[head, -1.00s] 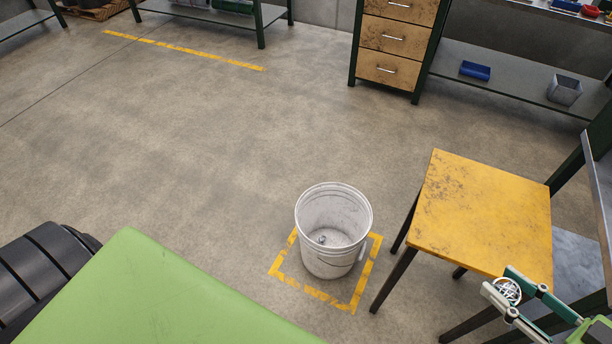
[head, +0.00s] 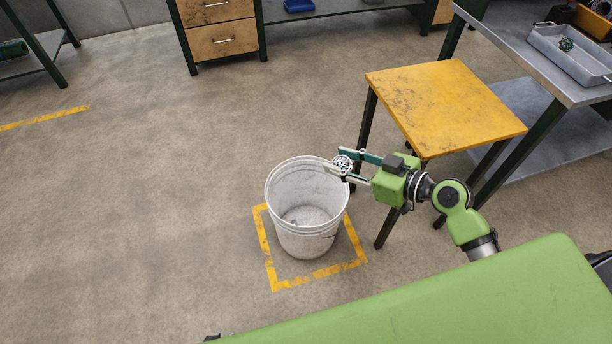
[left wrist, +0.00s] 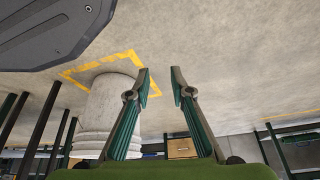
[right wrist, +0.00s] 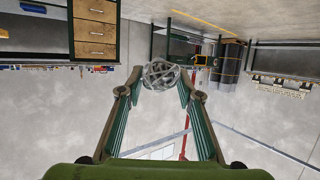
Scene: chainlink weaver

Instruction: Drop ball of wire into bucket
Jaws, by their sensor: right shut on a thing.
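The ball of wire (head: 342,163) is a small round tangle of pale strands. It also shows in the right wrist view (right wrist: 160,75). My right gripper (head: 338,161) is shut on it, at the right part of the bucket's rim in the head view. The white bucket (head: 305,242) stands upright on the floor, open at the top; its inside bottom is partly visible. The ball's exact height above the rim is hard to tell. My left gripper (left wrist: 162,82) is open and empty in the left wrist view, with the bucket (left wrist: 108,115) beyond its left finger.
A yellow floor square (head: 292,283) surrounds the bucket. A yellow-topped stool (head: 445,105) stands right of it, behind my right arm. A metal workbench (head: 535,60) with a grey tray (head: 574,62) is at the upper right. The floor left of the bucket is clear.

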